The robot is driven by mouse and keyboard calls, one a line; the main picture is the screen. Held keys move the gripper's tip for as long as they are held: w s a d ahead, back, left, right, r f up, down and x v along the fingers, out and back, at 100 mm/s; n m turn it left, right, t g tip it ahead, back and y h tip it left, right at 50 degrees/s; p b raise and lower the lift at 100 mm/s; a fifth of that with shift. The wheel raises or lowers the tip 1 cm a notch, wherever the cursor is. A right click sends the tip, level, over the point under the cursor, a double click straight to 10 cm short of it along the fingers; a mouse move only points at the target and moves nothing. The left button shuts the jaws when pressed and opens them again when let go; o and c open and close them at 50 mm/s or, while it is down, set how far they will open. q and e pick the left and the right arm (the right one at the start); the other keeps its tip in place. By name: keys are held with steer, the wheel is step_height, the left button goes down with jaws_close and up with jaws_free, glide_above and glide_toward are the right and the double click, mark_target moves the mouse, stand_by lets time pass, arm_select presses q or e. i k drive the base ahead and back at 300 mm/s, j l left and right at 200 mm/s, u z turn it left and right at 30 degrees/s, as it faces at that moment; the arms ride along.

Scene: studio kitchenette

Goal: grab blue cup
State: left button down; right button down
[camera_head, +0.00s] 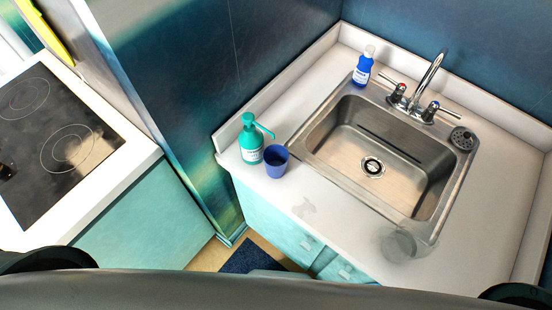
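The blue cup (276,162) stands upright on the white counter, near its left front corner and left of the sink. Its open top faces up and looks empty. A teal pump bottle (251,140) stands right beside it on the left, with its spout reaching over toward the cup. Neither of my grippers shows in the head view. Only dark parts of my own body show along the bottom edge.
A steel sink (330,172) with a faucet (430,75) fills the middle of the counter. A blue bottle (363,66) stands behind it. A clear glass-like object (398,246) sits at the front edge. A stove (50,140) is at left, beyond a tall panel.

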mark_target(274, 171)
steer(key=z, duration=0.65)
steer(key=k+z, duration=0.35)
steer(key=k+j+z, duration=0.1)
steer(key=z, duration=0.25)
steer(key=k+l, duration=0.1)
steer(key=k, duration=0.3)
steer(key=k+l+z, duration=0.15)
steer(key=k, duration=0.3)
steer(key=k+l, duration=0.1)
steer(key=k, duration=0.3)
steer(key=z, duration=0.05)
